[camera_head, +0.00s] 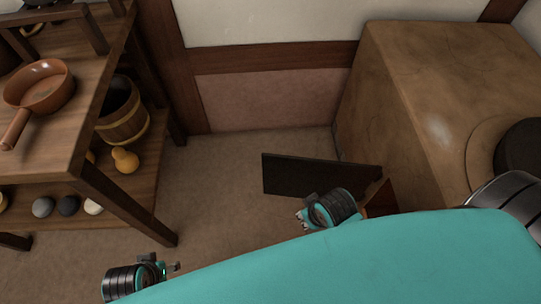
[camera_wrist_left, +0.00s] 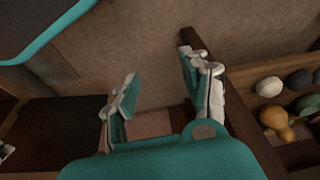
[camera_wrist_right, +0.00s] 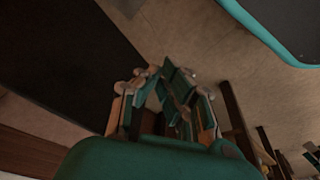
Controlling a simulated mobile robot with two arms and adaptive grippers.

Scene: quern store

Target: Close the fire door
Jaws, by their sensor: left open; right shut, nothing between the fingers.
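The fire door (camera_head: 305,175) is a dark flat panel. It stands open, jutting out to the left from the brown clay stove (camera_head: 400,100). An orange-brown surface (camera_head: 380,198) shows just right of it, partly hidden by my arm. My right gripper (camera_head: 301,218) is shut and empty, on the near side of the door, with no clear contact visible. The dark door fills the left of the right wrist view (camera_wrist_right: 50,60), beside the closed fingers (camera_wrist_right: 165,85). My left gripper (camera_head: 176,267) is open and empty, low at the front left near the shelf leg.
A wooden shelf (camera_head: 140,205) at left holds a brown pan (camera_head: 40,88), a bucket (camera_head: 122,112), a yellow gourd (camera_head: 125,160) and round stones. Bare floor (camera_head: 205,190) lies between shelf and door. My teal body hides the lower right.

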